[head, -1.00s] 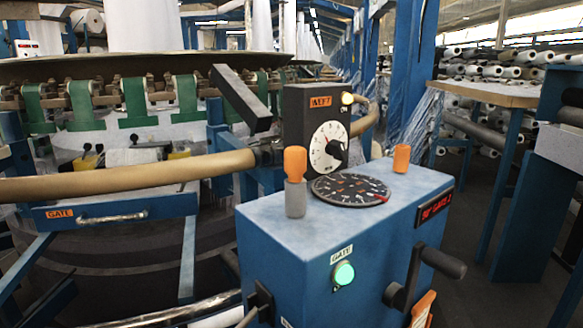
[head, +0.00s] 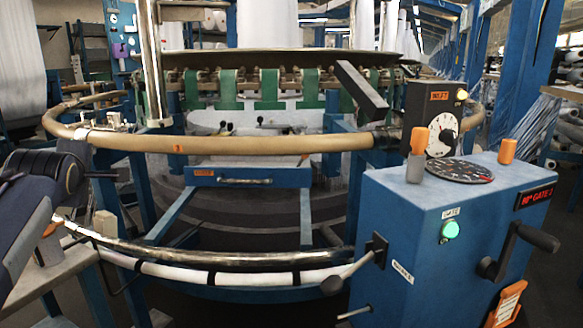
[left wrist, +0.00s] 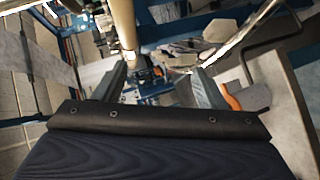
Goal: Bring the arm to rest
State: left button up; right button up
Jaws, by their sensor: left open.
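My left arm (head: 38,205) comes in at the left edge of the head view, its dark wrist raised beside the rails of the loom. In the left wrist view my left gripper (left wrist: 160,88) has its two fingers well apart, with nothing seen held between them. Its fingertips point towards blue frame parts and a pale tube beyond. I cannot tell from the wrist view how far they are from these parts. My right gripper is in neither view.
The circular loom's tan ring rail (head: 220,143) and lower chrome rail (head: 220,257) curve across the middle. A blue control box (head: 410,235) with dial, green lit button and crank stands at the right. A pale bench (head: 55,268) lies below my left arm.

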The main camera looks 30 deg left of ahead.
pick_arm(q)
jog(key=w+d+f+m+h, duration=0.25)
jog(key=d+f+m, duration=0.2)
jog(key=d, duration=0.35)
jog(key=w+d+f+m+t+h, duration=0.1)
jog(key=d+f+m+h, duration=0.25)
jog(key=d+f, duration=0.3)
jog(key=w+d+f+m+h, duration=0.25)
jog(key=d+f+m, duration=0.2)
jog(key=d, duration=0.35)
jog(key=s+d+f+m+g+h, duration=0.2)
jog(key=s+d+f+m+h, duration=0.35)
jog(key=d, duration=0.55)
jog(key=s+d+f+m+g+h, duration=0.2)
jog(key=s+d+f+m, duration=0.3)
jog(key=d+f, duration=0.5)
notch_tip(320, 180, up, 39)
jog(key=w+m+p, duration=0.1)
jog(key=p, duration=3.7)
jog(key=shift+d+r, duration=0.15)
jog(key=shift+d, duration=0.3)
jog(key=shift+c, duration=0.4)
